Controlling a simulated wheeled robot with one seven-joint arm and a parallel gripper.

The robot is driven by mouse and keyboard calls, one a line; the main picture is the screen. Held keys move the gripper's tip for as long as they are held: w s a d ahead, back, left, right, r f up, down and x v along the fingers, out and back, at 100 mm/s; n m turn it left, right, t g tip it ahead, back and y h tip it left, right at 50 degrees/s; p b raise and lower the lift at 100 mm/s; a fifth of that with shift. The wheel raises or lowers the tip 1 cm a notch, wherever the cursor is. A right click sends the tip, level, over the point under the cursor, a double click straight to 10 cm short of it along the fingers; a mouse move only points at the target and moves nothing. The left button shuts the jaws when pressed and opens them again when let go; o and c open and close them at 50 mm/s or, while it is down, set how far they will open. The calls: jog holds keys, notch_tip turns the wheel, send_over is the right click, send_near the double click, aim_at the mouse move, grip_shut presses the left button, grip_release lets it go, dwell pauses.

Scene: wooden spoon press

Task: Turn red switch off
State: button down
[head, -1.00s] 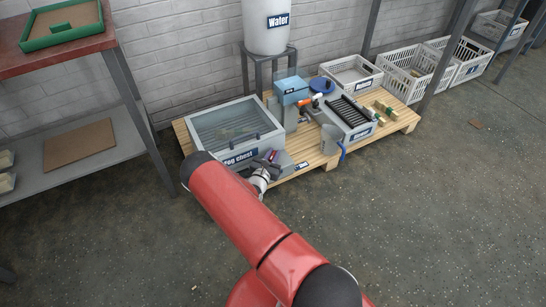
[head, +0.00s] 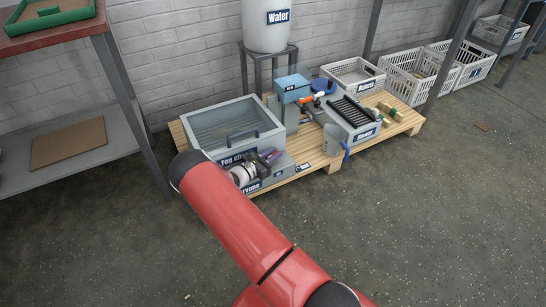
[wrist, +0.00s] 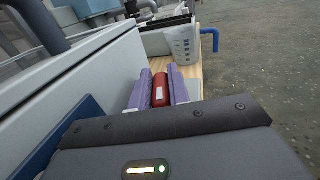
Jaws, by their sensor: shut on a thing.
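My gripper (head: 268,157) is at the front right corner of the grey fog chest (head: 190,135), above a low grey labelled box (head: 283,172). In the wrist view, the purple fingers of my gripper (wrist: 159,90) are shut on a red rounded piece (wrist: 160,89), which looks like the red switch. One finger is on each side of it. Its base is hidden behind my gripper's dark body, so I cannot tell its position. The red piece is too small to make out in the head view.
The fog chest's wall stands close on the left in the wrist view. A clear measuring jug (head: 333,138), a black-topped grey unit (head: 352,115) and a blue-topped box (head: 291,88) share the wooden pallet (head: 305,152). The floor in front is clear.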

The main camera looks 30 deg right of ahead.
aim_at(267, 158)
jog(key=c, duration=1.6)
grip_release()
jog(key=shift+p+v, duration=0.4)
jog(key=shift+v, duration=3.55)
